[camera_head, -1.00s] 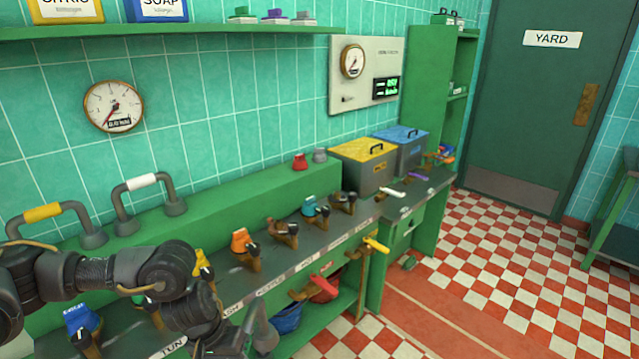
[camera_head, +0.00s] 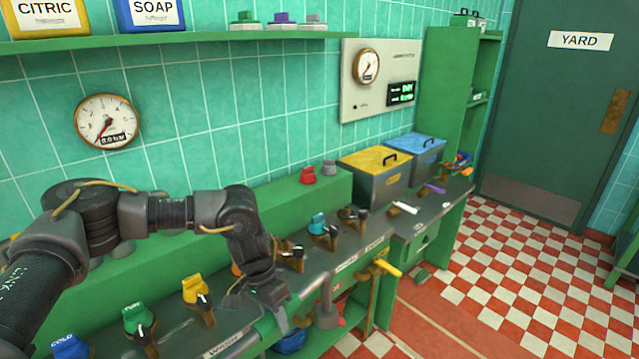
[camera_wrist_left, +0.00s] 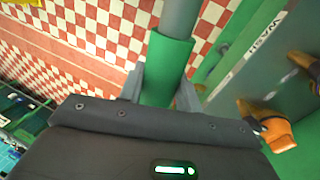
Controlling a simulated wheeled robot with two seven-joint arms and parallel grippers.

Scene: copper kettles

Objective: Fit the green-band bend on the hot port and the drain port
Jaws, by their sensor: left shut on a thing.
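My left gripper (camera_head: 272,314) is shut on the green-band bend, a grey bent pipe (camera_head: 326,309), in front of the bench's front edge. In the left wrist view my left gripper (camera_wrist_left: 160,88) has one finger on each side of the green band (camera_wrist_left: 165,62), and a grey pipe leg runs on beyond it. The bend appears apart from the bench. The hot port and the drain port cannot be told apart among the bench fittings; most front labels are too small to read, and my arm hides part of the row. My right gripper is not in view.
Coloured valve handles line the bench, including green (camera_head: 135,316), yellow (camera_head: 195,290) and teal (camera_head: 317,222) ones. A yellow-handled tool (camera_head: 386,267) sticks out at the bench front. A yellow-lidded box (camera_head: 375,172) stands farther right. The checkered floor (camera_head: 500,265) is clear.

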